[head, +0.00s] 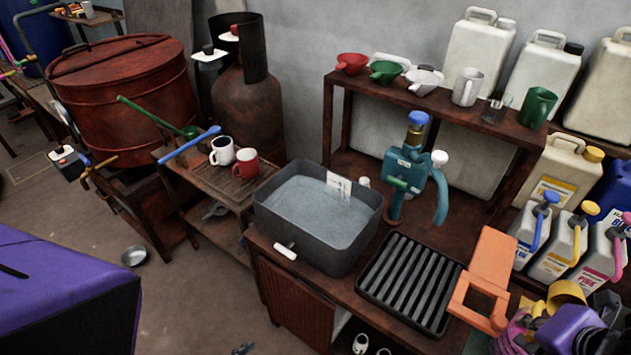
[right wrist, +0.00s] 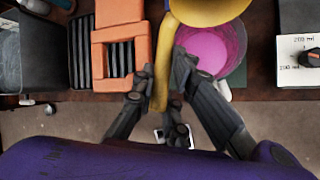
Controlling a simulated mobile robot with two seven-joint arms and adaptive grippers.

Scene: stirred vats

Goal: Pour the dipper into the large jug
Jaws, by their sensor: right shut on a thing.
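My right gripper (right wrist: 162,70) is shut on the yellow handle of the dipper (right wrist: 158,95) in the right wrist view. The dipper's round yellow part (right wrist: 208,8) is cut by the top edge, above or beside a round vessel of pink liquid (right wrist: 215,45). I cannot tell whether they touch, or what the dipper holds. In the head view the yellow dipper (head: 566,293) is at the lower right, partly hidden by my purple right arm. Which vessel is the large jug is unclear; a white jug (head: 467,87) and a green jug (head: 537,105) stand on the shelf. My left gripper is not seen.
An orange frame-like piece (head: 488,262) stands beside a ribbed black rack (head: 410,282). A grey basin of liquid (head: 318,205) and a teal pump (head: 408,172) are left of it. Several labelled bottles (head: 553,250) crowd the right. A white scale-like device (right wrist: 300,65) is right of the vessel.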

